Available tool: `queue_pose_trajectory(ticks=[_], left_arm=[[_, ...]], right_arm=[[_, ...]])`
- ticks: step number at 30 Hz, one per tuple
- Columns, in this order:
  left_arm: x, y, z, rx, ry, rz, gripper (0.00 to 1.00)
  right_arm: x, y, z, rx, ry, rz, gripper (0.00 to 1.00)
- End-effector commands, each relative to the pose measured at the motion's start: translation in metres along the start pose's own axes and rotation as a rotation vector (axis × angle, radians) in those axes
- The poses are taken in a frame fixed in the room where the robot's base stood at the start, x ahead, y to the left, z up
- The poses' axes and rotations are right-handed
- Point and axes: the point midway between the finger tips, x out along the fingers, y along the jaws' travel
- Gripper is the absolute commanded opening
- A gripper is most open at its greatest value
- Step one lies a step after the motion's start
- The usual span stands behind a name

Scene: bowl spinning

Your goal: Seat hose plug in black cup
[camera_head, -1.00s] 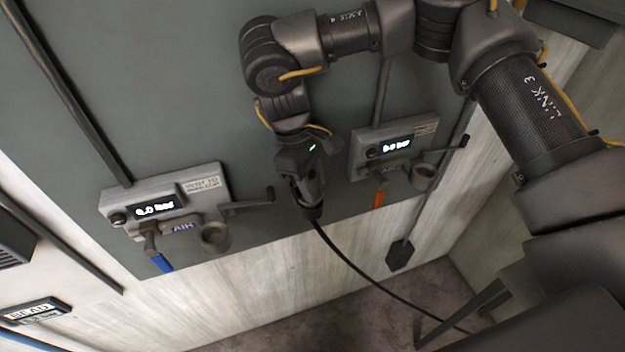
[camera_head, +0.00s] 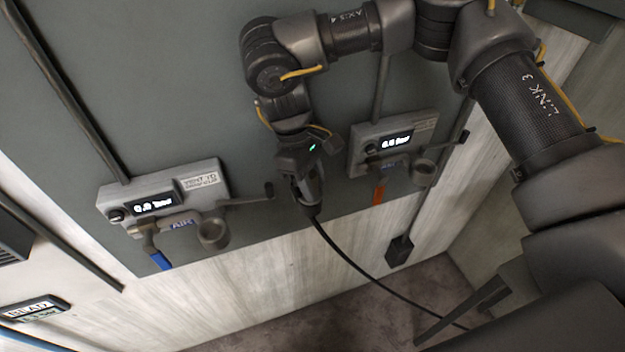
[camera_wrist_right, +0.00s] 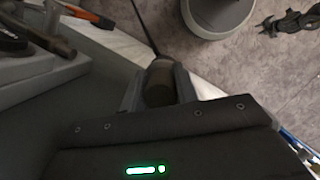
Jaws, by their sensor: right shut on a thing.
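My right gripper (camera_head: 306,190) hangs in front of the grey wall, between two wall units. It is shut on the dark hose plug (camera_head: 312,209), whose black hose runs down to the lower right. In the right wrist view the plug (camera_wrist_right: 159,84) sits between the two fingers. One dark grey cup (camera_head: 213,235) is on the left unit, apart from the plug. Another cup (camera_head: 424,174) is on the right unit, also apart from it. The cups look alike in shade, so I cannot tell which is the black one. My left gripper is not in view.
The left unit (camera_head: 112,200) has a blue-handled lever (camera_head: 160,260) and an arm sticking out toward my gripper. The right unit (camera_head: 360,150) has an orange-handled lever (camera_head: 379,192). A black box (camera_head: 399,250) hangs low on the wall. The space below the plug is open apart from the hose.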

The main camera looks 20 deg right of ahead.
Motion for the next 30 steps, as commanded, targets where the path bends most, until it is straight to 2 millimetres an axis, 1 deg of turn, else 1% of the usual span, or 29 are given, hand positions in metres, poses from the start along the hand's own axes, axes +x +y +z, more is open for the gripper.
queue_pose_trajectory(ticks=[1,6,14,17,20,22,26,30], left_arm=[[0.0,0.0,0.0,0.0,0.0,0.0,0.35],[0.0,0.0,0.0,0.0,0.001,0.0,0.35],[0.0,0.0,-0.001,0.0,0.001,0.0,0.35],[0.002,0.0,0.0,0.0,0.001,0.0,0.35],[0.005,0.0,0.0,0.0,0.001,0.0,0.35],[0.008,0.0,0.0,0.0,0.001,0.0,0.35],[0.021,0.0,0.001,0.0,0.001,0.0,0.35],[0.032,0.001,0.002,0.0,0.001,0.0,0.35]], right_arm=[[0.0,0.0,0.0,0.0,0.0,0.0,0.34],[0.0,0.0,0.0,0.0,0.0,0.0,0.56],[0.0,0.0,0.0,0.0,0.0,0.0,0.56],[-0.005,0.0,0.001,0.001,0.001,0.002,0.56],[-0.017,0.001,0.004,0.001,0.003,0.004,0.56],[-0.029,0.001,0.007,0.001,0.004,0.005,0.56],[-0.047,-0.018,0.024,-0.004,0.004,0.006,0.56],[-0.072,-0.039,0.043,-0.001,0.005,0.006,0.56]])
